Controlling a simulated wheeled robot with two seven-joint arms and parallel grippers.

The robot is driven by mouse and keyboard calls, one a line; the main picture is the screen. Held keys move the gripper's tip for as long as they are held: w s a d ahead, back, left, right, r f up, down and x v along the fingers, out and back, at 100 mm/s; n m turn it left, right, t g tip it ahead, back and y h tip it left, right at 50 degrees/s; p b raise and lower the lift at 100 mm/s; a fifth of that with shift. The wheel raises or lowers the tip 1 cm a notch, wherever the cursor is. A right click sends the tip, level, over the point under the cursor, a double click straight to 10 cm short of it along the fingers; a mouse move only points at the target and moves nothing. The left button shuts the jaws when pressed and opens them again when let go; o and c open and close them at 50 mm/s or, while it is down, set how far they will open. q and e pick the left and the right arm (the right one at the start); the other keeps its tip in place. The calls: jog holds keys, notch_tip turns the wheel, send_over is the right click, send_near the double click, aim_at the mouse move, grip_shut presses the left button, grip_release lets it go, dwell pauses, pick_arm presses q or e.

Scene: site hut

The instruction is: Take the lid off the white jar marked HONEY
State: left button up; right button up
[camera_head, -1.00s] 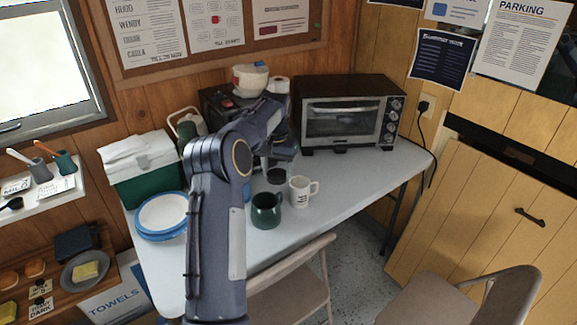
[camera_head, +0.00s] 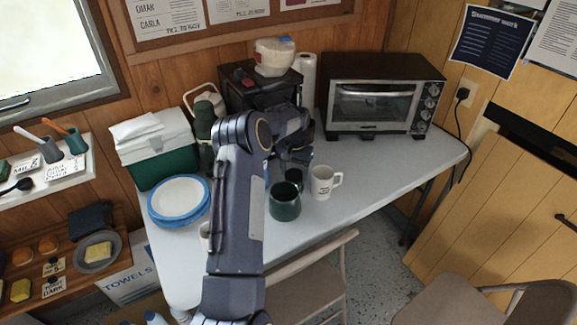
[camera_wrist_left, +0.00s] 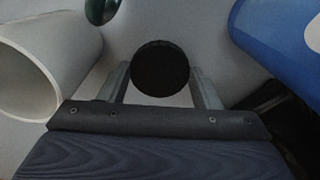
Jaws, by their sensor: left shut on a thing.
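My left gripper (camera_head: 294,166) reaches down over the table behind the green mug. In the left wrist view its fingers (camera_wrist_left: 162,85) are on both sides of a black round top (camera_wrist_left: 160,66), seen end-on, and are shut on it. It looks like a lid. In the head view it is a small dark shape (camera_head: 294,176). Any jar body under it is hidden, and I read no HONEY marking. A white object (camera_head: 205,237) is mostly hidden behind my left arm; I cannot tell what it is. My right gripper is out of view.
A green mug (camera_head: 285,203) and a white mug (camera_head: 322,183) stand close to the gripper. Blue-rimmed plates (camera_head: 178,200) and a green cooler (camera_head: 160,160) are on the left. A toaster oven (camera_head: 378,100) stands at the back right. The table's right part (camera_head: 400,165) is clear.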

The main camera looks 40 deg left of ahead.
pick_arm(q)
jog(key=shift+w+a, duration=0.1)
jog(key=shift+a, duration=0.2)
jog(key=a, duration=0.1)
jog(key=a+p, duration=0.1)
jog(key=a, duration=0.1)
jog(key=shift+w, duration=0.4)
jog(key=shift+w+a+f, duration=0.1)
jog(key=shift+a+f, duration=0.05)
jog(key=shift+f, duration=0.4)
jog(key=shift+f, duration=0.15)
jog(key=o, duration=1.1)
